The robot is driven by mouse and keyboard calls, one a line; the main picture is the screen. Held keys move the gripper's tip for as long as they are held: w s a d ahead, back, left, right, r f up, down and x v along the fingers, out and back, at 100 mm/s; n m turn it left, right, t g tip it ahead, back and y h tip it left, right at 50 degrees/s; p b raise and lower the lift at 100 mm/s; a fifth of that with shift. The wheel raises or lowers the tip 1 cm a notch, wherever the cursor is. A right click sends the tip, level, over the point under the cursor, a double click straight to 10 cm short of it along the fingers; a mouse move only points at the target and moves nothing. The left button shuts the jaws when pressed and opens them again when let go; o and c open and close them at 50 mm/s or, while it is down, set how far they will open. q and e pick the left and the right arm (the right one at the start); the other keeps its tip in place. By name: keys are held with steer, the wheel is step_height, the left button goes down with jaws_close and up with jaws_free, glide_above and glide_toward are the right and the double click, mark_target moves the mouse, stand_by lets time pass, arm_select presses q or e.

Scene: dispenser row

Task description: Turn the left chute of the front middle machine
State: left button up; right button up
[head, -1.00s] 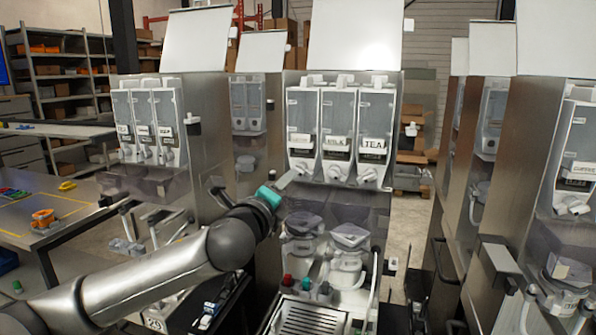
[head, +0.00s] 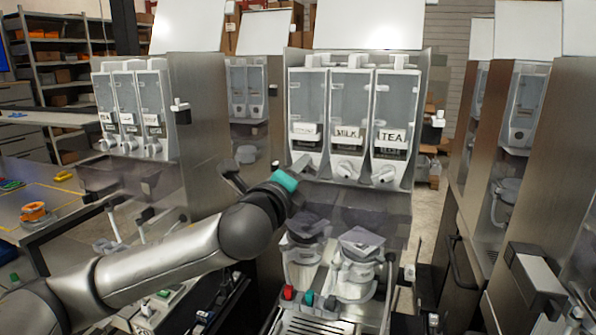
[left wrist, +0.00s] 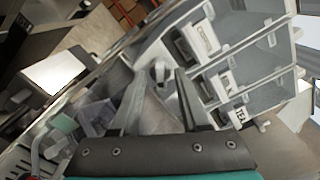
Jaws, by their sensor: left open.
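The front middle machine (head: 413,135) stands at the centre of the head view, with three clear canisters. The middle one is labelled MILK (head: 347,133) and the right one TEA (head: 392,137); the left label (head: 305,132) is hard to read. White chutes stick out below them. The left chute (head: 309,169) is partly hidden by my left gripper (head: 302,168), whose fingers reach it from the lower left. In the left wrist view the open fingers (left wrist: 156,88) point toward a white chute (left wrist: 159,72) lying between the tips. I cannot tell whether they touch it.
Below the chutes are a clear guard, mixing bowls (head: 355,258), coloured knobs (head: 308,297) and a drip grate (head: 318,326). Similar machines stand at left (head: 195,110) and right (head: 510,180). A worktable (head: 60,200) is at far left.

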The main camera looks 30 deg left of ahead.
arm_select(q)
steer(key=shift+c, duration=0.3)
jaws_close()
